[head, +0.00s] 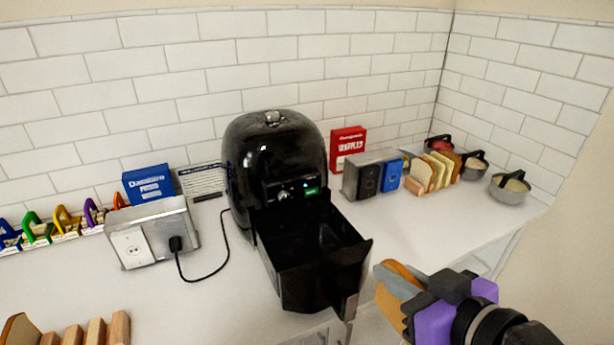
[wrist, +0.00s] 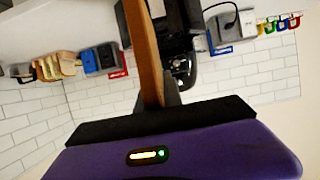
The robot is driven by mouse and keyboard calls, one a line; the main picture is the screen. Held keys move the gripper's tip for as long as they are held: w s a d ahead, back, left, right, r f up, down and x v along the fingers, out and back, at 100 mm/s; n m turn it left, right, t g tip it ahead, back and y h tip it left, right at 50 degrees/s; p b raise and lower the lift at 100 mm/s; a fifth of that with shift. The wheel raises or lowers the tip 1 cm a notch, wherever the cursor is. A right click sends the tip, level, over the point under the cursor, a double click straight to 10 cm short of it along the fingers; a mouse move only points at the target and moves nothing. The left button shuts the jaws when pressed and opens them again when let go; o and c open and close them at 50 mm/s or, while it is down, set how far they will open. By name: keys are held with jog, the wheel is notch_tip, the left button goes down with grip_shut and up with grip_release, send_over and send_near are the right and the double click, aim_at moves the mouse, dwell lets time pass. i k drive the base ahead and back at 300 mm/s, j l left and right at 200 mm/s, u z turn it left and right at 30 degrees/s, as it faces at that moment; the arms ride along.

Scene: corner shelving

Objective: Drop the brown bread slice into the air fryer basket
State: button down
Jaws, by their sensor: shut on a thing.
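My gripper (head: 400,284) is at the lower right in the head view, shut on the brown bread slice (head: 388,306). The slice shows edge-on in the wrist view (wrist: 143,50), standing out from between the fingers. The black air fryer (head: 255,155) stands at the back centre with its basket (head: 300,292) pulled out toward me. The basket's open top shows, and its inside is dark. My gripper and the slice are to the right of the basket, apart from it in the picture. The air fryer and basket show partly behind the slice in the wrist view.
A rack with bread slices (head: 436,172) stands right of a grey toaster-like box (head: 362,177). An outlet box (head: 150,235) with a plugged cord is left of the fryer. A wooden rack (head: 95,331) is at lower left.

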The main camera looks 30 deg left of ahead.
aim_at(313, 255)
jog(key=i+j, duration=0.2)
jog(key=j, duration=0.2)
jog(key=i+j, duration=0.2)
jog(key=j, duration=0.15)
jog(key=i+j, duration=0.2)
jog(key=j, duration=0.2)
